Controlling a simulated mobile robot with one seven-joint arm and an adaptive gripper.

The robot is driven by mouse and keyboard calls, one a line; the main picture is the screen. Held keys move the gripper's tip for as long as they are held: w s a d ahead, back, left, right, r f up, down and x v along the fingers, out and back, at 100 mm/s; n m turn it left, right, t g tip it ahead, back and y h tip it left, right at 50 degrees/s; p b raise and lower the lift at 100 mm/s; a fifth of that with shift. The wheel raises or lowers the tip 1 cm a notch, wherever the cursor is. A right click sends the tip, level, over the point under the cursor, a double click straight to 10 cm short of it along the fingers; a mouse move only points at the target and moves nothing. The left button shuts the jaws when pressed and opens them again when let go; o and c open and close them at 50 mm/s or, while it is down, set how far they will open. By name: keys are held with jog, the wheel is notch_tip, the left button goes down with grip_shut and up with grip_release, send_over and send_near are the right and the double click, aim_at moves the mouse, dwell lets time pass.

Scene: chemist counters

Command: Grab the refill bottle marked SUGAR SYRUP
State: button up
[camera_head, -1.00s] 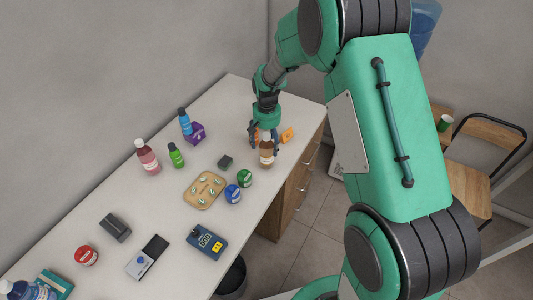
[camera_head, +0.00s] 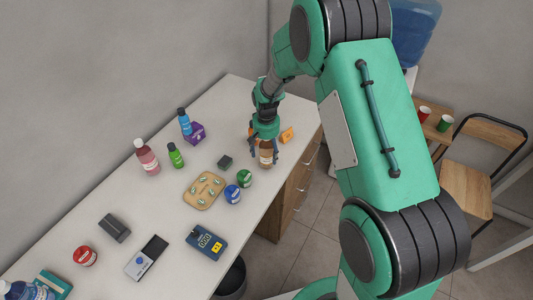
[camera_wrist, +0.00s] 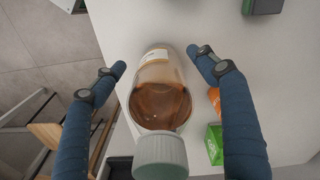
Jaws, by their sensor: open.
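A bottle of brown liquid with a pale cap (camera_wrist: 160,108) stands between the two open fingers of my gripper (camera_wrist: 158,68) in the wrist view. Its label is mostly turned away and I cannot read it. In the head view the brown bottle (camera_head: 266,155) stands near the counter's right edge, with my gripper (camera_head: 264,146) just above and around its top. The fingers show gaps on both sides of the bottle in the wrist view. A pink bottle (camera_head: 147,157) stands farther left on the counter; its label is too small to read.
Blue and green round jars (camera_head: 232,193) and a tan tray (camera_head: 196,200) are to the front left. The counter edge is close on the right.

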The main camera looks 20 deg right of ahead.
aim_at(266, 144)
jog(key=shift+c, duration=0.2)
grip_shut()
jog(key=shift+r, duration=0.1)
jog(key=shift+w+r, duration=0.1)
jog(key=shift+r, duration=0.7)
notch_tip(266, 144, up, 2)
jog(key=shift+r+p, duration=0.1)
jog(key=shift+p, duration=0.2)
jog(key=s+r, duration=0.1)
jog(key=s, duration=1.5)
jog(key=shift+d+p, duration=0.15)
jog(key=shift+p, duration=0.2)
